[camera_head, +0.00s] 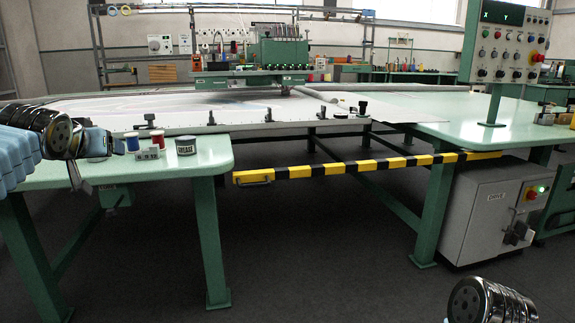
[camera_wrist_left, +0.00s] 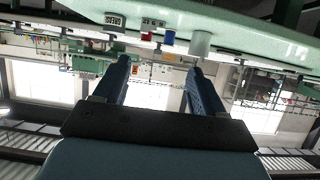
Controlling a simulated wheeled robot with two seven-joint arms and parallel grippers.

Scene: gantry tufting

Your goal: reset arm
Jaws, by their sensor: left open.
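My left gripper (camera_wrist_left: 160,66) shows in the left wrist view with its two blue-grey fingers apart and nothing between them. Near my left gripper on the table stand a dark grease tin (camera_head: 186,145), a red spool (camera_head: 158,137), a blue-topped spool (camera_head: 132,142) and a small numbered block (camera_head: 147,154).
A yellow-black striped bar (camera_head: 340,168) crosses the gap between the tables. The tufting head (camera_head: 285,52) stands over the frame cloth. A control panel (camera_head: 511,42) rises at right above a grey drive cabinet (camera_head: 485,215). The floor in front is clear.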

